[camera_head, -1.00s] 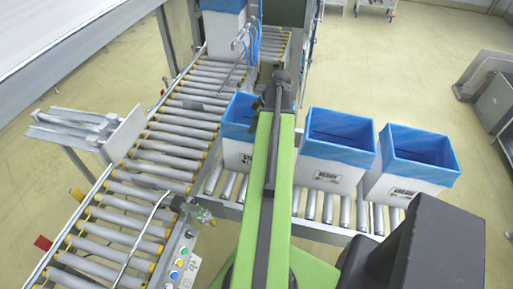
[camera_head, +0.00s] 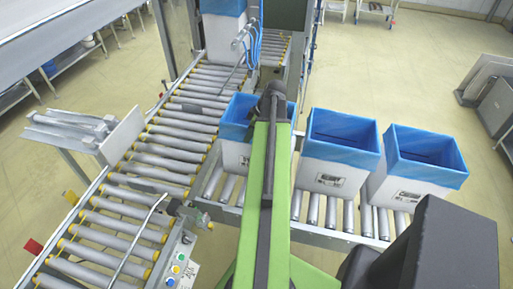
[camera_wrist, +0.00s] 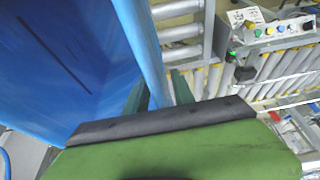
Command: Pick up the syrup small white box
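Three white boxes with blue liners folded over their rims stand in a row on the rollers in the head view: a left box (camera_head: 236,157), a middle box (camera_head: 330,177) and a right box (camera_head: 400,190). Their label text is too small to read, so I cannot tell which is the syrup box. My green arm reaches to the left box and partly covers it. In the wrist view my gripper (camera_wrist: 160,93) has its two dark green fingers apart, with a blue-lined box wall (camera_wrist: 148,45) between them. The fingertips are partly hidden; firm contact is not clear.
A roller conveyor (camera_head: 170,140) runs along the left, with a button panel (camera_head: 178,268) at its side. Another white box (camera_head: 222,38) stands at the far end beside blue hoses. Open floor (camera_head: 415,85) lies behind the boxes and to the right.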

